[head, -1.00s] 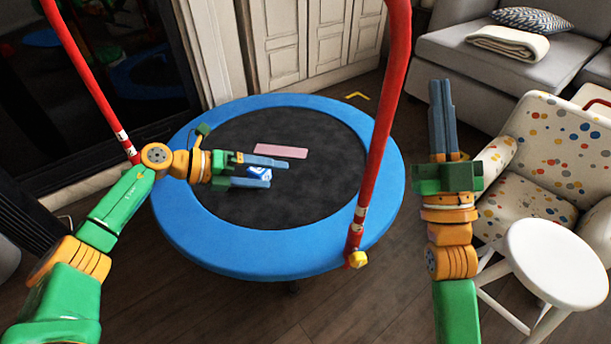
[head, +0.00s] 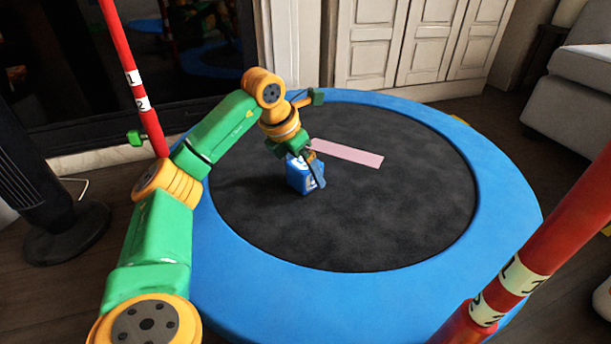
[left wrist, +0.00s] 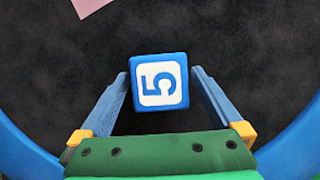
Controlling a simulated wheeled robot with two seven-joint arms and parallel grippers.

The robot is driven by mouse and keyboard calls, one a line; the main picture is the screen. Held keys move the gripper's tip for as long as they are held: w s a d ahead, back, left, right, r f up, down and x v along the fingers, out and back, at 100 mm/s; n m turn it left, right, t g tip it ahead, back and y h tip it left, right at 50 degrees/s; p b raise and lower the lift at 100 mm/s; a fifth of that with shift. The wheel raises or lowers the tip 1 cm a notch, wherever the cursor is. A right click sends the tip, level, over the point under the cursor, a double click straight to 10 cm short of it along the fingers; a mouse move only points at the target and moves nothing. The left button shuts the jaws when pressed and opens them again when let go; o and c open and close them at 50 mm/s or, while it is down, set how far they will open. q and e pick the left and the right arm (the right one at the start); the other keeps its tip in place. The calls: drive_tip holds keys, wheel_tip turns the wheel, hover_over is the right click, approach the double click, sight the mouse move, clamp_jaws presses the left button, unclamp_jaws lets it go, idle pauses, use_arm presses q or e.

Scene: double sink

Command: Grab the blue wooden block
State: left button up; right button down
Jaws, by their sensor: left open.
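The blue wooden block (head: 298,178) sits on the black surface of the trampoline (head: 370,220). My left gripper (head: 305,180) points down over the block and is open. The gripper partly hides the block in the head view. My right gripper is out of view.
A pink strip (head: 346,153) lies on the trampoline behind the block. A red pole (head: 135,78) rises at the left and another red pole (head: 545,245) at the right. A black fan (head: 55,195) stands at the left. The trampoline surface right of the block is clear.

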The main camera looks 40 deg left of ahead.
use_arm(q)
drive_tip(key=shift+r, duration=0.1)
drive_tip(key=c, duration=1.3)
